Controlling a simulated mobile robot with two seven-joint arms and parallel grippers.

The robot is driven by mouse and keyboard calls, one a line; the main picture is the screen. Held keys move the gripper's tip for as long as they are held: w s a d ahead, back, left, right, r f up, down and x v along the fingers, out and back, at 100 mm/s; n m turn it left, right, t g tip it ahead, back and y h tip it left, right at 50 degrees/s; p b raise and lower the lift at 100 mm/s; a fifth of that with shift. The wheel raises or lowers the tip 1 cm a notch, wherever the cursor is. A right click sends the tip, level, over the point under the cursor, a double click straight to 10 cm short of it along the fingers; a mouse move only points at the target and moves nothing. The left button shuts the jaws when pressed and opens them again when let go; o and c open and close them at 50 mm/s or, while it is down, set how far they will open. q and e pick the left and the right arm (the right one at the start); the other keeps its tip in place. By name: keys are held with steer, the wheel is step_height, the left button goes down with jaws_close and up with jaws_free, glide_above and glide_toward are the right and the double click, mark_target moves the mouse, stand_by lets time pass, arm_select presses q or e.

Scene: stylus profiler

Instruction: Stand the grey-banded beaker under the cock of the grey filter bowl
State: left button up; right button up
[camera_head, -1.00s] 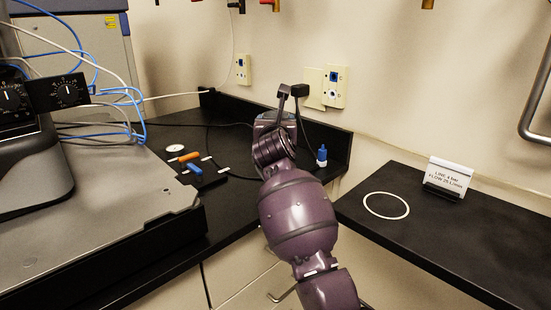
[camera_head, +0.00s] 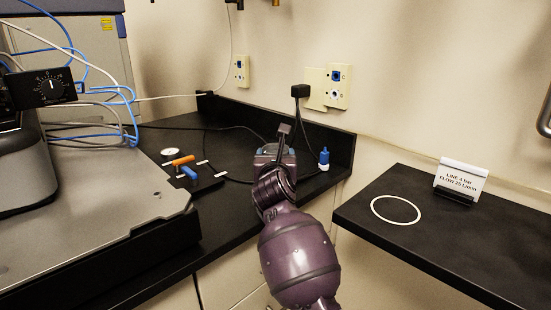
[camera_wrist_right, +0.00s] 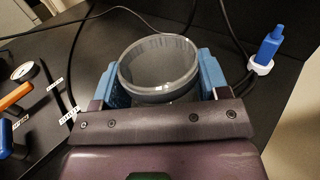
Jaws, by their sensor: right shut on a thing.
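My right gripper (camera_head: 275,152) is over the dark back bench in the head view, seen from behind. In the right wrist view its blue-padded fingers (camera_wrist_right: 163,80) are shut on a grey-rimmed, open-topped beaker (camera_wrist_right: 158,68), one finger on each side. The beaker looks empty and roughly upright; its lower part is hidden by the gripper. I cannot tell whether its base touches the bench. The beaker is mostly or fully hidden behind my gripper in the head view. I see no grey filter bowl that I can make out. My left gripper is not in view.
An orange handle (camera_head: 184,160), a blue handle (camera_head: 189,173) and a dial gauge (camera_head: 169,153) lie left of my gripper. A blue-topped fitting (camera_head: 323,158) stands to the right. A separate right bench has a white ring (camera_head: 396,210) and a sign (camera_head: 461,180), with clear surface around them.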

steer(key=shift+f, duration=0.15)
steer(key=o, duration=1.3)
steer(key=shift+r, duration=0.2)
steer(key=shift+s, duration=0.35)
steer(key=s+p, duration=0.1)
steer(key=s, duration=0.1)
steer(key=s+p, duration=0.1)
steer(key=s, duration=0.2)
steer(key=shift+s+a+r, duration=0.1)
steer(key=shift+a+r, duration=0.05)
steer(key=shift+a, duration=0.05)
steer(key=shift+s+a+f, duration=0.1)
steer(key=shift+s+f, duration=0.1)
steer(key=shift+s, duration=0.6)
